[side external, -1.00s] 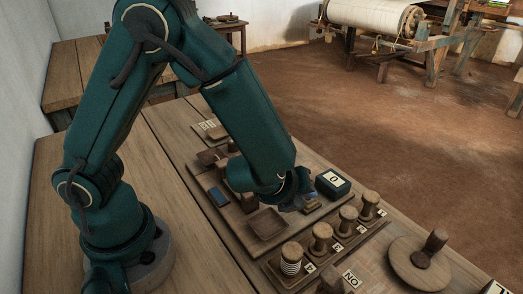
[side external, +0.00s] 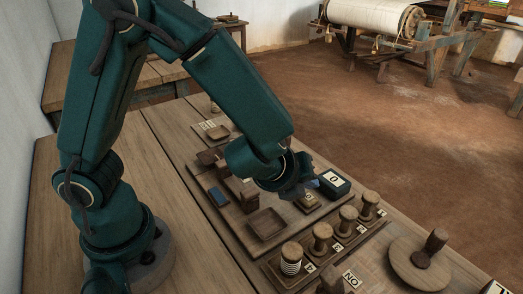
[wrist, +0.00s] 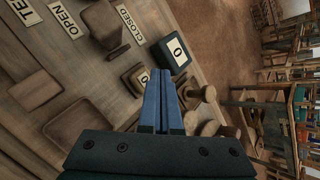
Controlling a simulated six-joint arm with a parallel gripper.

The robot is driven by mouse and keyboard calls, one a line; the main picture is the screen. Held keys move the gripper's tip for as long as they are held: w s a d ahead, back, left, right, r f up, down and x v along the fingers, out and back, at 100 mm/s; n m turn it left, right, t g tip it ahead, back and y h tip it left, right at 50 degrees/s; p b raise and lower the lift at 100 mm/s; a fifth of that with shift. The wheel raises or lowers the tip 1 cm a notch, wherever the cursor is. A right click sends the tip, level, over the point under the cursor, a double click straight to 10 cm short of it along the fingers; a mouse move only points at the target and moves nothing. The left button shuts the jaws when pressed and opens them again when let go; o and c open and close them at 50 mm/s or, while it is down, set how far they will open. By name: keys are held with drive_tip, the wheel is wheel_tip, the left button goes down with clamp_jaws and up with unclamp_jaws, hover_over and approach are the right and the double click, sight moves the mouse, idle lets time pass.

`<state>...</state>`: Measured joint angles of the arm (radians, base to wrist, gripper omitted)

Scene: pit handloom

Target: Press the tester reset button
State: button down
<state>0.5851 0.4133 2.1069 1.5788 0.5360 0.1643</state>
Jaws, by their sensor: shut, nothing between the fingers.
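My gripper (side external: 301,192) is shut and empty, above and beside the small block and close to the green box. In the wrist view its blue fingers (wrist: 166,76) are together; contact cannot be made out.
A shallow square wooden tray (side external: 267,224) and a blue pad (side external: 219,197) lie on the board. A rack with several wooden spools (side external: 321,237) runs along the near side. A round wooden disc with a knob (side external: 421,262) is at the right. "OPEN" and "CLOSED" labels show in the wrist view.

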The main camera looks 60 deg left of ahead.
sight(305, 200)
drive_tip(key=shift+r, duration=2.1)
drive_tip(key=shift+a, duration=0.1)
drive_tip(key=s+a+r+n+y, duration=0.2)
drive_tip(key=s+a+r+n, duration=0.55)
drive_tip(key=a+n, duration=0.35)
drive_tip(key=s+d+f+n+g+h, duration=0.1)
drive_tip(key=s+d+n+g+h, duration=0.2)
drive_tip(key=s+d+n, duration=0.3)
drive_tip(key=s+n+h, duration=0.1)
drive_tip(key=s+n, duration=0.2)
drive_tip(key=n, duration=0.4)
drive_tip(key=shift+s+d+f+n, duration=0.25)
drive_tip(key=shift+d+f+n, duration=0.05)
drive_tip(key=shift+d+f, duration=0.1)
